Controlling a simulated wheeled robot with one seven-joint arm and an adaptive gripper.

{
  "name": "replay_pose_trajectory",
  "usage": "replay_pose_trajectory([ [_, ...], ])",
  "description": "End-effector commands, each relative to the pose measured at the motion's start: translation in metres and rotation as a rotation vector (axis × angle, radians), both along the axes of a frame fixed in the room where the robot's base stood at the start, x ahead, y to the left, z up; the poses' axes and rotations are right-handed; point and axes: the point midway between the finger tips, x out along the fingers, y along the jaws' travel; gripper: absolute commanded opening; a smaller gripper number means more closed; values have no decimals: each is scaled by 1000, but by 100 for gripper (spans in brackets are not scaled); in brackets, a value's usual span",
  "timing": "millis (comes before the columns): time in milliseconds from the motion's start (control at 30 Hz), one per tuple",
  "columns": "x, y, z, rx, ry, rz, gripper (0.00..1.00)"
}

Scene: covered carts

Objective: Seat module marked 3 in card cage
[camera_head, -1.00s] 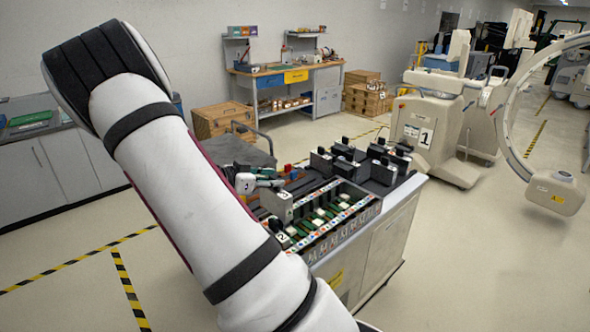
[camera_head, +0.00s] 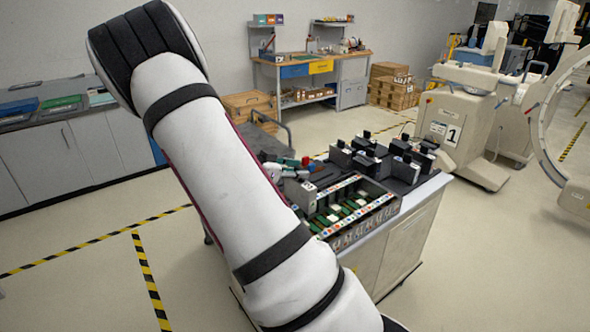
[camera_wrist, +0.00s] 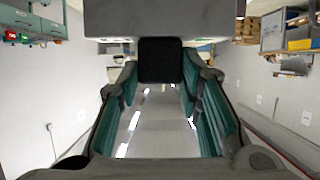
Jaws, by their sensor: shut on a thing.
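The card cage (camera_head: 365,229) is an open box with green slots and coloured marks, set in the top of a cart. My gripper (camera_head: 288,169) is partly hidden by my arm at the cage's back left. In the wrist view its teal-padded fingers (camera_wrist: 160,72) are shut on the black handle of a grey module (camera_wrist: 150,18). The held module also shows in the head view (camera_head: 303,196), upright at the cage's left end. It showed a 3 earlier; its mark is too small to read now. I cannot tell whether its lower edge is in a slot.
Several grey modules with black handles (camera_head: 368,162) stand on the cart's dark top behind the cage. A beige machine marked 1 (camera_head: 447,132) stands right of the cart. A workbench (camera_head: 310,68) is at the back.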

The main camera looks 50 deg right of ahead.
Motion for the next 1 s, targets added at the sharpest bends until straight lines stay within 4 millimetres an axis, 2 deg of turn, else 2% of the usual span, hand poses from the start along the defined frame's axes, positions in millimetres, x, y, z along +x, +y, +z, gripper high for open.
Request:
replay_pose_trajectory([
  [1000, 0, -1, -64, -1, 2, -1, 0],
])
